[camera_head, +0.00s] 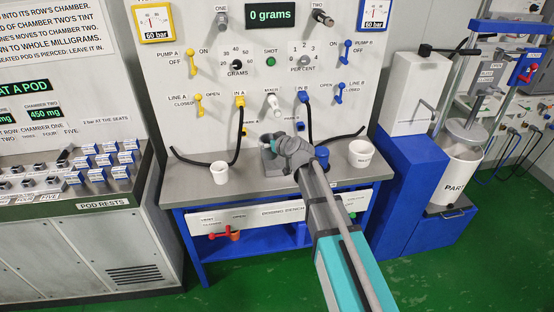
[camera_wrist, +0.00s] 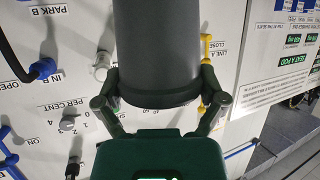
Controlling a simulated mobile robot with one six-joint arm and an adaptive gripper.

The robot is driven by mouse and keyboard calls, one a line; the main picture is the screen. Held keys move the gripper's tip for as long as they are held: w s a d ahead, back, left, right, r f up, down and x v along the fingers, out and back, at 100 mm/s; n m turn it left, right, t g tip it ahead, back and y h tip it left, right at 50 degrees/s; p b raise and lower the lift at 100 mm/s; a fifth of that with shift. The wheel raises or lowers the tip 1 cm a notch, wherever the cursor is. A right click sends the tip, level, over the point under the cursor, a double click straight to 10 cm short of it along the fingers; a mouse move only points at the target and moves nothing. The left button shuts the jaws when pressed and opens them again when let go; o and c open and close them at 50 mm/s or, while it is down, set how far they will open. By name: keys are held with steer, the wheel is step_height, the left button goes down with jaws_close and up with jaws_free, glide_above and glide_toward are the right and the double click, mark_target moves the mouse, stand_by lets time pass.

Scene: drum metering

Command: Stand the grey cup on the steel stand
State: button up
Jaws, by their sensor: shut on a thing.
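The grey cup (camera_wrist: 158,45) fills the upper middle of the wrist view. My gripper (camera_wrist: 162,100) is shut on it, with one finger on each side of its wall. In the head view my gripper (camera_head: 284,148) is over the dosing bench, below the mixer outlet. A grey shape (camera_head: 270,162) shows just left of and below my gripper there; I cannot tell how much of it is cup and how much is steel stand. My arm hides part of that spot, so I cannot tell whether the cup touches the stand.
On the bench (camera_head: 190,184), a white cup (camera_head: 219,173) stands to the left and a white container (camera_head: 361,154) to the right. A blue cup (camera_head: 322,158) stands close right of my gripper. Black hoses hang beside the work spot. The display (camera_head: 270,14) reads 0 grams.

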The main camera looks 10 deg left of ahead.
steer(key=shift+w, duration=0.1)
steer(key=w+f+b, duration=0.4)
steer(key=w, duration=0.5)
steer(key=b, duration=0.5)
glide_above(278, 160)
steer(key=f, duration=0.5)
steer(key=shift+s, duration=0.3)
steer(key=shift+f, duration=0.1)
steer(key=shift+w+f+b, duration=0.4)
steer(key=shift+f+b, duration=0.1)
steer(key=shift+b, duration=0.1)
steer(key=shift+f+b, duration=1.4)
steer(key=shift+f, duration=0.05)
steer(key=shift+f, duration=0.15)
